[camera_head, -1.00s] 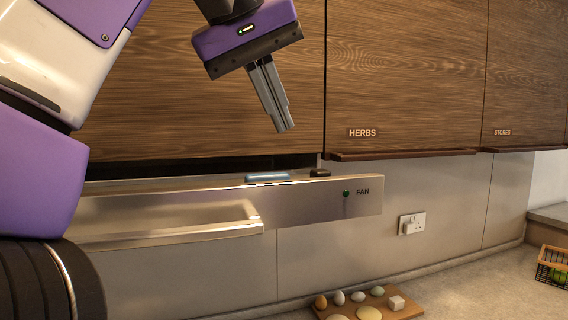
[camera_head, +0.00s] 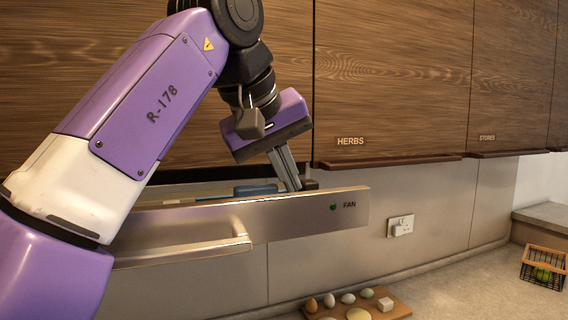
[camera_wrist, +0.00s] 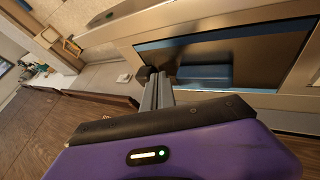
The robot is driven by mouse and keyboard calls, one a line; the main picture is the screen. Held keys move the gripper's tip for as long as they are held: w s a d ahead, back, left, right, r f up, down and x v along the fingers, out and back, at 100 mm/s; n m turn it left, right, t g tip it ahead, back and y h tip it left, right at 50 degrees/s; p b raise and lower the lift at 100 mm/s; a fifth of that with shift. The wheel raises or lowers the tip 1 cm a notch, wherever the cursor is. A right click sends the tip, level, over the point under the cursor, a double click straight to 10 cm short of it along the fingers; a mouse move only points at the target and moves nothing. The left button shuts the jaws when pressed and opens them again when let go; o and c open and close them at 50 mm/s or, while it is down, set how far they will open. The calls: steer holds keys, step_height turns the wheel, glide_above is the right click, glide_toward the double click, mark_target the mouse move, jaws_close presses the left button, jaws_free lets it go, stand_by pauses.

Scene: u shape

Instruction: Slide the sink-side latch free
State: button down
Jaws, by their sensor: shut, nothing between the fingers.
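A small dark block (camera_head: 309,184), which may be the latch, sits on top of the steel fan hood (camera_head: 300,214) near its right end. In the wrist view the dark block (camera_wrist: 143,74) is beside my fingertips. My gripper (camera_head: 294,187) is shut and empty, pointing down and slightly right, its tips at the hood's top just left of the block. The tips also show in the wrist view (camera_wrist: 158,76). I cannot tell whether they touch the block. A blue piece (camera_head: 255,190) lies just left of the fingers; it also shows in the wrist view (camera_wrist: 205,75).
Wooden cupboards labelled HERBS (camera_head: 390,80) and STORES (camera_head: 510,75) hang close above, with a dark ledge (camera_head: 400,160) below. A steel handle bar (camera_head: 190,250) fronts the hood. Below are an egg board (camera_head: 385,300) and a wire basket (camera_head: 541,266). A wall socket (camera_head: 401,226) is at right.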

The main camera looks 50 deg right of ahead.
steer(key=shift+s+d, duration=0.7)
steer(key=shift+d, duration=0.3)
steer(key=shift+r, duration=0.15)
